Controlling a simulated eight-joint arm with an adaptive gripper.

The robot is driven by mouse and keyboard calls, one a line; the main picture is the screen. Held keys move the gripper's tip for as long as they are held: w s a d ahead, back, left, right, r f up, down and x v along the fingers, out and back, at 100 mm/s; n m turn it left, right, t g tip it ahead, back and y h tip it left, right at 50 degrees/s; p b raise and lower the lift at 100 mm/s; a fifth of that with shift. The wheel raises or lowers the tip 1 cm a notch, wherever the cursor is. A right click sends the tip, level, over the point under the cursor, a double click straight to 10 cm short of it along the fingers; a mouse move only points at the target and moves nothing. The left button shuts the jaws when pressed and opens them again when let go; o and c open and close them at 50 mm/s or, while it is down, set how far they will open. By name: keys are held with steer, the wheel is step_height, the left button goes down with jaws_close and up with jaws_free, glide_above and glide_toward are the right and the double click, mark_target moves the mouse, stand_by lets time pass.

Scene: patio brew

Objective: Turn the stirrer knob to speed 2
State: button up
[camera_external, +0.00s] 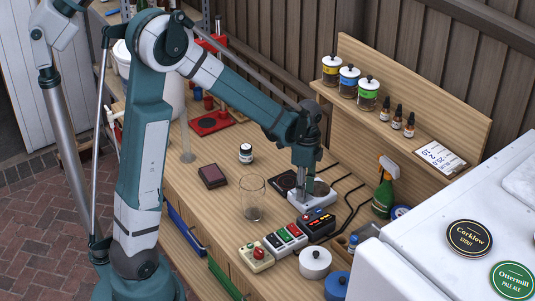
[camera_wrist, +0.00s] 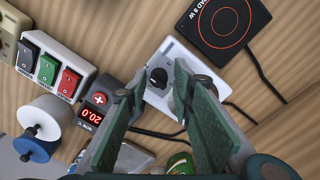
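The stirrer (camera_external: 326,200) is a white box on the wooden bench, partly hidden behind my gripper in the external view. The knob's pointer and speed marks are too small to read. My gripper (camera_external: 305,194) points down over the stirrer. In the wrist view, my gripper (camera_wrist: 157,84) is open, its two green fingers left and right of the knob with gaps. I cannot tell whether the tips are down at the knob's height.
Close by are a black hot pad (camera_wrist: 226,22), a red-display controller (camera_wrist: 95,105) and a switch box (camera_wrist: 52,66). A glass beaker (camera_external: 252,200) and a dark block (camera_external: 212,176) stand left of the stirrer. Cables run right.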

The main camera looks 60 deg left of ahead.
steer(key=shift+o, duration=0.3)
steer(key=shift+r, duration=0.15)
step_height(320, 180, up, 12)
steer(key=shift+w+a, duration=0.15)
steer(key=shift+w, duration=0.05)
stand_by(0.6)
steer(key=shift+s, duration=0.15)
stand_by(0.4)
steer(key=s+d+r+n+t, duration=0.2)
steer(key=s+n, duration=0.1)
steer(key=s, duration=0.4)
steer(key=s+d+r+n+t, duration=0.2)
steer(key=s+d+n+t, duration=0.1)
steer(key=s, duration=0.4)
steer(key=s+d+r+n+t, duration=0.2)
steer(key=s+n, duration=0.2)
steer(key=s, duration=0.4)
steer(key=shift+d+n+t, duration=0.2)
steer(key=shift+n+t, duration=0.1)
steer(key=shift+n, duration=0.1)
steer(key=shift+c, duration=0.6)
stand_by(1.8)
